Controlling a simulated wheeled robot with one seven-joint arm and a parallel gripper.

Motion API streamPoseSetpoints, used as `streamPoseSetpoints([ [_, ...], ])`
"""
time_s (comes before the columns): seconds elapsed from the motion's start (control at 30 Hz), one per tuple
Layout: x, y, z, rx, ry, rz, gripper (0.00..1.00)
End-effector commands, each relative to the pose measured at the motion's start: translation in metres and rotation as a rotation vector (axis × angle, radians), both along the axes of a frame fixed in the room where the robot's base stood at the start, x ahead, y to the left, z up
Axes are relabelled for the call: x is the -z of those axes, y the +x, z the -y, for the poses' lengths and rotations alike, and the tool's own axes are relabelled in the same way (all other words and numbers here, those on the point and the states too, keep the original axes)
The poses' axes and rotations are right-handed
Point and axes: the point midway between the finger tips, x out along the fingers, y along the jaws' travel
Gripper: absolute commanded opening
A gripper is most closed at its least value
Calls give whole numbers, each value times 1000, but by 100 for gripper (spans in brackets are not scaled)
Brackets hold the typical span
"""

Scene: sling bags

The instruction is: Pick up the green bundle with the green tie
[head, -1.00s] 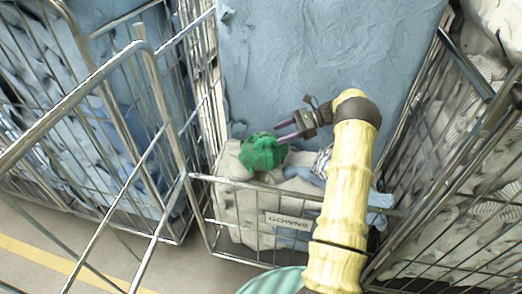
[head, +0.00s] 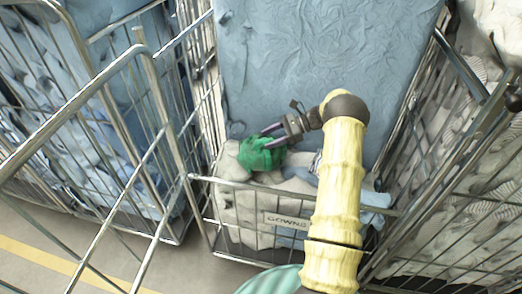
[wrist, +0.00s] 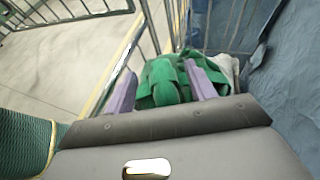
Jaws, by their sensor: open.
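The green bundle (head: 258,157) lies on pale cloth at the left front of the cage cart labelled GOWNS. In the wrist view the bundle (wrist: 160,82) shows a rounded green band or knot at its middle, which may be the tie. My gripper (head: 268,139) is open at the bundle, with its two purple fingers over its upper part in the head view. In the wrist view my gripper (wrist: 160,88) has one finger on each side of the bundle's middle. I cannot tell whether the fingers touch it.
Blue cloth (head: 310,60) rises behind the bundle. The cart's front rail and GOWNS sign (head: 286,220) stand in front. Other wire carts with linen flank it at left (head: 85,130) and right (head: 465,170). White cloth (head: 235,200) lies around the bundle.

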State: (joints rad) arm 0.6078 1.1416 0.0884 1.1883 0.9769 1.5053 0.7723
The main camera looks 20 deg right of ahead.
Motion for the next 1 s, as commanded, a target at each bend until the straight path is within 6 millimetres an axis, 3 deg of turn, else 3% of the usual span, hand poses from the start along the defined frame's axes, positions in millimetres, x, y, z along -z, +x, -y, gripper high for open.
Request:
streamPoseSetpoints([
  [0.23, 10, 6, -31, 0, 0, -2, 55],
  [0.8, 12, 7, -33, 1, 0, -1, 55],
  [1.0, 12, 7, -33, 1, 0, -1, 16],
])
